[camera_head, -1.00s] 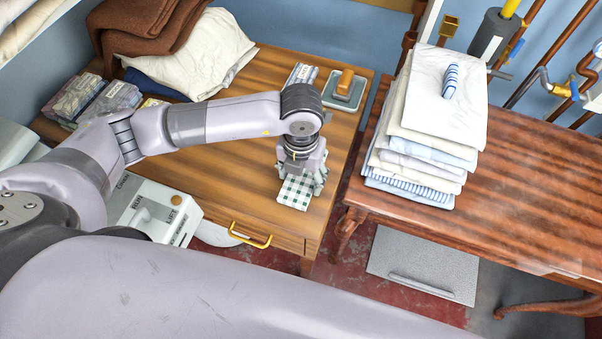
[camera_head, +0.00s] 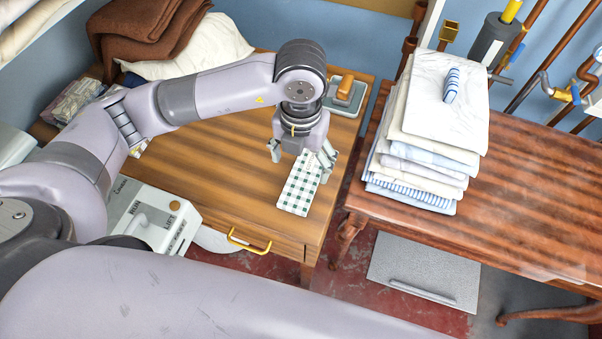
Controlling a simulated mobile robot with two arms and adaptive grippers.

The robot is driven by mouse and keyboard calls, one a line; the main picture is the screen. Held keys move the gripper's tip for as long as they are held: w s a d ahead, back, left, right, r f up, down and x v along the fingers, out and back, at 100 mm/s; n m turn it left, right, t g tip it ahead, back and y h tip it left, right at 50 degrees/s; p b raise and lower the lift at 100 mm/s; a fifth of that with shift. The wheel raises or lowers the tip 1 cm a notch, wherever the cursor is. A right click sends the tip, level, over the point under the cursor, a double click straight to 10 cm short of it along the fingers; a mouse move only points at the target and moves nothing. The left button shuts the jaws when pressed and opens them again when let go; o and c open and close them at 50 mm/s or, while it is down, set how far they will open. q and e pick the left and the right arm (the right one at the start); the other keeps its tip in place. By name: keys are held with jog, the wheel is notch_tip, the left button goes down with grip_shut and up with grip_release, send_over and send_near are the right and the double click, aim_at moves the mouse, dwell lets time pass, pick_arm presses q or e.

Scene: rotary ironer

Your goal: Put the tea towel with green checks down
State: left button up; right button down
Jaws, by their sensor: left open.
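The tea towel with green checks (camera_head: 299,191) lies folded on the wooden table at the left, near its front right corner. Its checked end faces the front, and a paler part runs back under the gripper. My left gripper (camera_head: 301,160) is open above the far part of the towel, its fingers spread to either side. The near part of the towel is clear of the fingers. My right gripper is not in view.
The wooden table (camera_head: 220,165) has bare room left of the towel. Behind stand a brush on a grey dish (camera_head: 345,92), a cream cloth (camera_head: 190,52) and brown blankets (camera_head: 150,35). A tall linen stack (camera_head: 425,130) stands on the right table (camera_head: 520,190). A white control box (camera_head: 155,215) is in front.

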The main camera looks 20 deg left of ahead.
pick_arm(q)
notch_tip(320, 180, up, 4)
dwell(0.7)
